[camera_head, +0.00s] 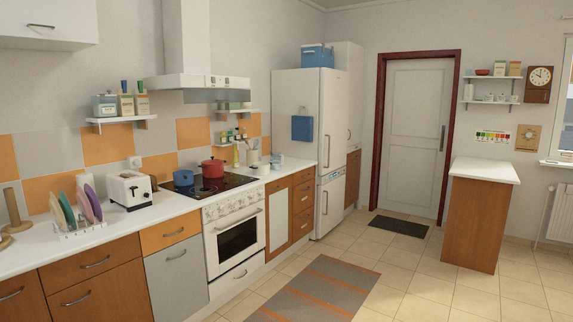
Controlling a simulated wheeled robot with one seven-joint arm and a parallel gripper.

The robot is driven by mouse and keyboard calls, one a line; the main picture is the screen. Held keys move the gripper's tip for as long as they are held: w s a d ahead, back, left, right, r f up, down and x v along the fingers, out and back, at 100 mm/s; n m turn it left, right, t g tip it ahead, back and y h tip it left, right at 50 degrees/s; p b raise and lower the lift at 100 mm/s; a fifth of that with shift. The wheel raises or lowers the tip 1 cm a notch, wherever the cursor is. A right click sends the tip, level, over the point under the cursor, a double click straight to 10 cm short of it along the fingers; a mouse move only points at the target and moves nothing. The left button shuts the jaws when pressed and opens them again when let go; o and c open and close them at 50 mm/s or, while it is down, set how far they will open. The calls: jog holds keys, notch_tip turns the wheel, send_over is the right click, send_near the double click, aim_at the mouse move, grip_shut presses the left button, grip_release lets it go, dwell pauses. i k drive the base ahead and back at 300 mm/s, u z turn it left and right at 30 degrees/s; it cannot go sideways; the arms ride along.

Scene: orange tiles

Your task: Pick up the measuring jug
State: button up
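I cannot make out a measuring jug for certain. A small grey-blue vessel (277,162) stands on the white counter at its far end, beside the fridge. It may be the jug, but it is too small to tell. A pale utensil holder (253,156) stands just left of it. My gripper is not in view.
The counter (140,221) runs along the left wall with a dish rack (78,231), a white toaster (130,190), and a stove (240,250) bearing a red pot (212,168) and a blue pan (183,178). A rug (318,290) covers open floor. A side cabinet (472,222) stands right.

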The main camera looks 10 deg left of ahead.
aim_at(276, 159)
jog(key=u, duration=0.25)
jog(key=i, duration=1.75)
jog(key=u, duration=0.35)
jog(key=i, duration=2.1)
jog(key=z, duration=0.25)
jog(key=i, duration=1.95)
jog(key=z, duration=0.45)
jog(key=i, duration=0.65)
